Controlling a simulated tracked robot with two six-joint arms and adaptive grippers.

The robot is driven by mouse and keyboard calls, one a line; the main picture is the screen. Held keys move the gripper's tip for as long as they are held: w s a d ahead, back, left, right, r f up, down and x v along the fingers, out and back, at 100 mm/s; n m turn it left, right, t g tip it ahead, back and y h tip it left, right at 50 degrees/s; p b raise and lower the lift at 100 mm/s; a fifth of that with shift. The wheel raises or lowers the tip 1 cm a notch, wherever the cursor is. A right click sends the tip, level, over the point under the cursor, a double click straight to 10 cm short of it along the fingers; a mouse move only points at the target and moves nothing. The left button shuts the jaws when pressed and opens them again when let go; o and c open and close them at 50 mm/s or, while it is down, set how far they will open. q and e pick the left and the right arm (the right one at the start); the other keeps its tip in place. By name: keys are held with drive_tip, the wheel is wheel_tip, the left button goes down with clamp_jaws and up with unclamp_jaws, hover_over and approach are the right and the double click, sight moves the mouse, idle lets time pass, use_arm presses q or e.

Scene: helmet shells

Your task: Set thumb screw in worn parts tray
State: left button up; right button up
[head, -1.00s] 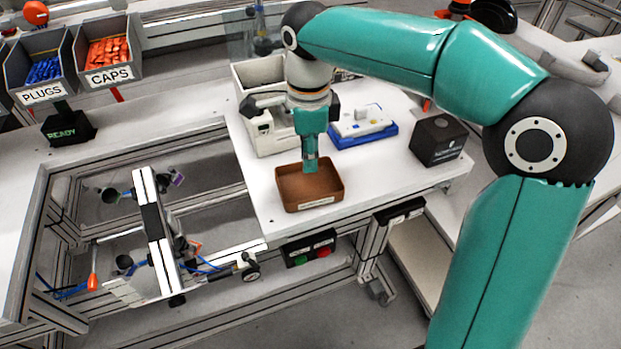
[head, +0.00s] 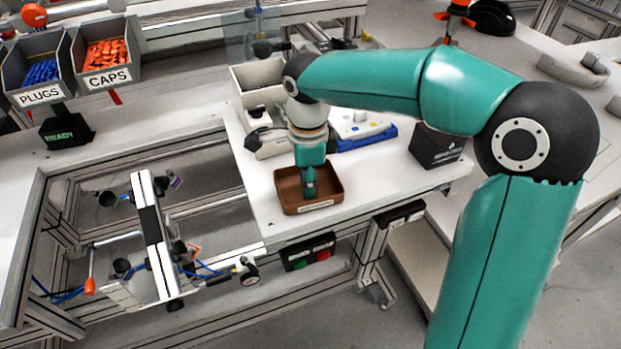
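The worn parts tray is a brown, shallow, open tray (head: 335,198) with a light label on its front, near the front edge of the white table in the head view. My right gripper (head: 310,192) points straight down into it, with its tips low inside the walls. I cannot tell whether its fingers are open or shut, and no thumb screw can be made out; the gripper hides part of the tray floor. My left gripper is not in view.
A blue-based white device (head: 362,128) and a black box (head: 437,145) stand right of the tray. Bins of plugs (head: 40,72) and caps (head: 106,55) sit at the left. A metal fixture (head: 155,230) stands left of the table.

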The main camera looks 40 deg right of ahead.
drive_tip(key=shift+o, duration=1.4)
wheel_tip(320, 180, up, 12)
drive_tip(key=p, duration=0.1)
drive_tip(key=shift+r, duration=0.15)
